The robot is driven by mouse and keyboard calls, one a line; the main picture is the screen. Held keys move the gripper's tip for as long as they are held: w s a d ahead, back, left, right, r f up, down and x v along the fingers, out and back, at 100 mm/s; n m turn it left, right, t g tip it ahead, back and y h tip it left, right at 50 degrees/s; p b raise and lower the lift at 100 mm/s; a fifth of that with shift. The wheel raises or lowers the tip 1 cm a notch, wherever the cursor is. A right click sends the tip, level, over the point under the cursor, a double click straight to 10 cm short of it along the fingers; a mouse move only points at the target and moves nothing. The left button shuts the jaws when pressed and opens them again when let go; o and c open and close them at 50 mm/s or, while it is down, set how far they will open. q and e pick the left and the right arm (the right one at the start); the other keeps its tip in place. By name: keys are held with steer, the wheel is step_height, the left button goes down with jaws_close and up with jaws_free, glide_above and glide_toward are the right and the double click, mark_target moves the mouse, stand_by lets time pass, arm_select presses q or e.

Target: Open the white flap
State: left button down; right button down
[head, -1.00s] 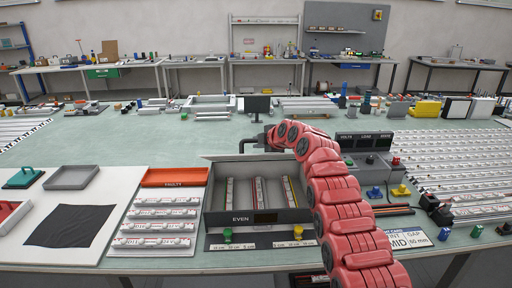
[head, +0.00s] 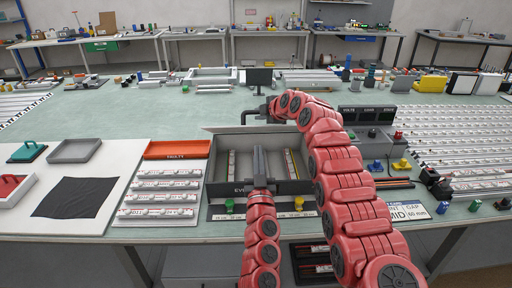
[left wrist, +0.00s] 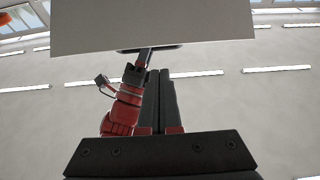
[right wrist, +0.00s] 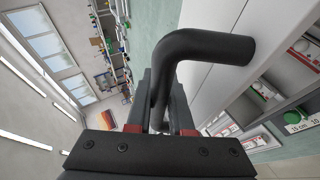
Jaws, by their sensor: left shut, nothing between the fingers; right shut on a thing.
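The white flap (head: 228,130) shows as a pale panel along the back of the grey box marked EVEN (head: 218,189). It also fills the top of the left wrist view (left wrist: 90,25). A black bent handle (right wrist: 205,46) is fixed to the flap. My right gripper (head: 268,114) is shut on this handle, also seen in the right wrist view (right wrist: 160,95). My left gripper (head: 258,155) is shut and empty, over the front of the box and below the flap in the picture. Its fingers hide part of the box's inside.
Printed strips (head: 290,165) lie in the box. An orange FAULTY tray (head: 178,149) and several strips stand to its left. Green (head: 229,205) and yellow (head: 298,204) knobs are at its front. A control box (head: 371,140) stands to the right.

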mark_target(256, 126)
arm_select(q)
steer(key=x, duration=1.1)
steer(key=shift+r, duration=0.1)
steer(key=shift+w+a+r, duration=0.1)
steer(key=shift+w, duration=0.45)
